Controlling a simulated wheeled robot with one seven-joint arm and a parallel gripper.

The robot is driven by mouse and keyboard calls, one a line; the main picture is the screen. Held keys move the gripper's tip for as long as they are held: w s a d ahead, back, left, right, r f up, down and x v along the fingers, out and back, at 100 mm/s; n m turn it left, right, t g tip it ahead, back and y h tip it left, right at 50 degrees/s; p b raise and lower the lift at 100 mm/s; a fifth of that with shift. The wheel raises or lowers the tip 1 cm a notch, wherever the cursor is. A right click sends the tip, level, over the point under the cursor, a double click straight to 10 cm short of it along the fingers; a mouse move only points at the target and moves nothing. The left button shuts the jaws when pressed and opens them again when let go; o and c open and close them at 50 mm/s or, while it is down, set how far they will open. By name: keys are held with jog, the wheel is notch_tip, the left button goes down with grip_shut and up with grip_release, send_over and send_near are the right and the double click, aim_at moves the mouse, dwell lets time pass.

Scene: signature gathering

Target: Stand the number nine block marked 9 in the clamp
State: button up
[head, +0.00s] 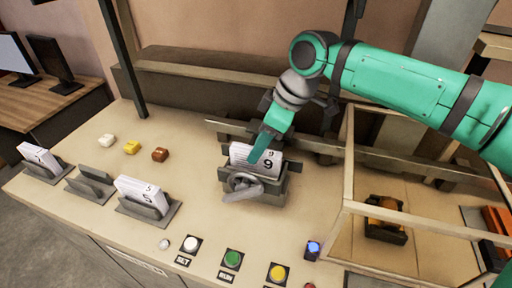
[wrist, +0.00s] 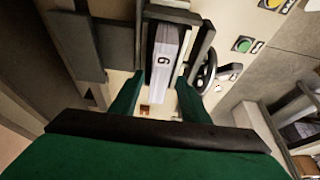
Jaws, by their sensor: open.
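The white number nine block (head: 242,153), marked 9, stands upright in the grey clamp (head: 272,188) on the bench. My gripper (head: 268,143) is over the clamp at the block. In the wrist view its green fingers (wrist: 155,98) are spread, one on each side of the block's near end, with gaps visible. A hand wheel (head: 243,185) is on the clamp's front. Whether the clamp jaws press on the block I cannot tell.
Several block holders stand at left, one with white blocks (head: 140,192) and one empty (head: 90,184). Buttons (head: 232,260) line the front edge. A framed enclosure (head: 345,170) stands right of the clamp. A rail runs behind it.

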jog(key=s+d, duration=0.3)
jog(key=d, duration=0.8)
jog(key=shift+s, duration=0.3)
